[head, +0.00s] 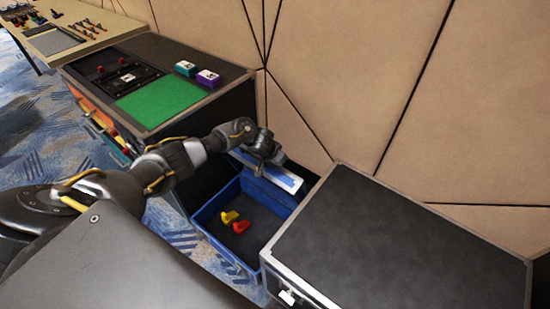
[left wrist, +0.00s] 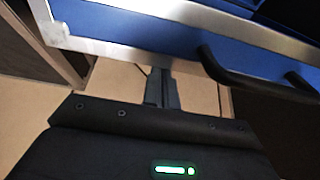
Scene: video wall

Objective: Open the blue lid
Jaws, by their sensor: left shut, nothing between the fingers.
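The blue box (head: 209,218) stands on the floor between two black cases, its top uncovered. Its blue lid (head: 284,180), with a pale metal edge, is raised and tilted at the back of the box. My left gripper (head: 276,158) is shut and empty at the lid's upper part, partly hiding it. In the left wrist view the blue lid (left wrist: 150,28) spans the top with its silver edge and a black handle (left wrist: 225,75). The shut fingers (left wrist: 162,85) are close to the edge; I cannot tell whether they touch it. My right gripper is not in view.
A yellow piece (head: 229,217) and a red piece (head: 241,227) lie inside the box. A black case (head: 400,240) stands close on the right. Another case (head: 150,50) with a green mat (head: 160,101) stands at the left. A panelled wall (head: 350,80) is close behind.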

